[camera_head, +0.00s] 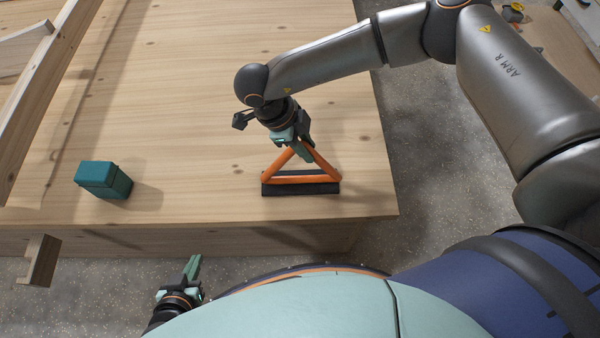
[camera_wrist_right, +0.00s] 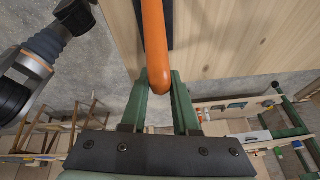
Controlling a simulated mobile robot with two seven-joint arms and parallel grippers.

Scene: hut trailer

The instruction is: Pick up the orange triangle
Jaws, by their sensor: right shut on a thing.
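The orange triangle (camera_head: 303,179) stands upright near the front edge of the wooden table, its lower bar at a dark flat base (camera_head: 301,189). I cannot tell whether it rests on that base or is just clear of it. My right gripper (camera_head: 298,145) comes from above and is shut on the triangle's top corner. In the right wrist view, an orange bar of the triangle (camera_wrist_right: 154,45) ends between the two green fingers (camera_wrist_right: 158,85). My left gripper (camera_head: 193,268) is away from it, below the table's front edge; its finger gap is unclear.
A teal box (camera_head: 104,179) stands on the wooden table (camera_head: 210,110) to the left of the triangle. Wooden beams (camera_head: 38,85) cross the table's left side. The tabletop between the box and the triangle is clear.

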